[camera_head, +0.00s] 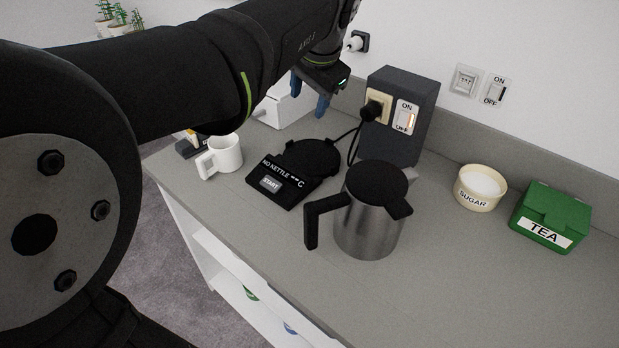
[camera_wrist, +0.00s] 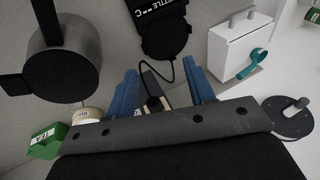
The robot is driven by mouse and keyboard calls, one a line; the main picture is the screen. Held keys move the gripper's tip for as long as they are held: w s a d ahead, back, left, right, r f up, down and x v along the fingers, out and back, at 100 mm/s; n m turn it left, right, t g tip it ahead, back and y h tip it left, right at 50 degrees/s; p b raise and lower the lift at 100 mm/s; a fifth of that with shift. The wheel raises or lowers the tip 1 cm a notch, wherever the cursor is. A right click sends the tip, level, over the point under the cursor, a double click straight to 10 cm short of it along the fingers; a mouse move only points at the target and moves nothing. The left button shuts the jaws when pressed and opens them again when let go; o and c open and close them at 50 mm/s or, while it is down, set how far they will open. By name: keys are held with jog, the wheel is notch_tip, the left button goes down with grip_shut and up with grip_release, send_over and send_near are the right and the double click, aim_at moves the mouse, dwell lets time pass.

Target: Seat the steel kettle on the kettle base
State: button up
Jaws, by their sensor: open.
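The steel kettle (camera_head: 369,222) stands upright on the grey counter, with a black lid and a black handle toward the left. It is beside the black kettle base (camera_head: 311,160), apart from it. The base's display reads "NO KETTLE" and it has a START button. My gripper (camera_head: 310,106) is open and empty, raised above the back of the counter behind the base. In the wrist view its blue fingers (camera_wrist: 163,90) are spread apart; the kettle (camera_wrist: 66,62) shows at upper left and the base (camera_wrist: 160,32) at top centre.
A dark socket box (camera_head: 397,145) with a plugged cord stands behind the kettle. A white mug (camera_head: 222,156) is left of the base. A sugar bowl (camera_head: 481,190) and green tea box (camera_head: 552,216) stand to the right. A white appliance (camera_head: 284,108) is at the back left.

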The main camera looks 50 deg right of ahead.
jog(key=m+t+h, duration=0.4)
jog(key=m+t, duration=0.4)
jog(key=m, duration=1.5)
send_near(314, 228)
jog(key=x, duration=0.6)
jog(key=shift+d+f, duration=0.2)
jog(key=shift+f, duration=0.2)
jog(key=shift+w+r+x, duration=0.1)
jog(key=shift+r+x, duration=0.1)
jog(key=shift+x, duration=0.8)
jog(key=shift+w+r+x, duration=0.15)
jog(key=shift+x, duration=0.9)
jog(key=shift+w+d+f, duration=0.15)
jog(key=shift+w+f, duration=0.05)
jog(key=shift+w, duration=0.2)
